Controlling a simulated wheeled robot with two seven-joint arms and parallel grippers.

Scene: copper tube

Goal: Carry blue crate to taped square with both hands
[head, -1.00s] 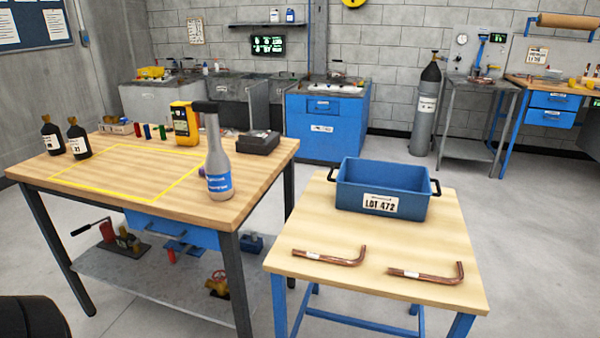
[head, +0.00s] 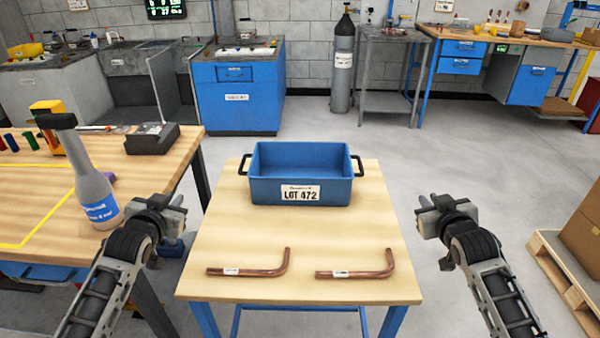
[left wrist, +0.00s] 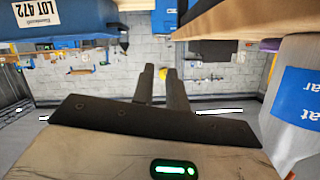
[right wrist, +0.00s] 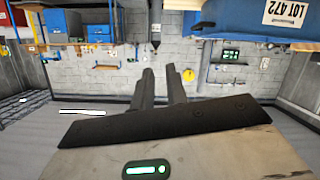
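The blue crate (head: 301,176), labelled LOT 472, stands upright on the light wooden table, with a black handle at each end. Its label side also shows upside down in the left wrist view (left wrist: 80,17) and the right wrist view (right wrist: 262,40). The yellow taped square (head: 42,232) lies on the left workbench, partly cut off by the picture's edge. My left gripper (head: 172,205) is open and empty, left of the crate and apart from it. My right gripper (head: 433,205) is open and empty, right of the crate and apart from it.
Two copper tubes (head: 250,270) (head: 357,270) lie at the front of the table (head: 300,234). A pallet with a carton (head: 582,230) is at the right. The floor behind is clear.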

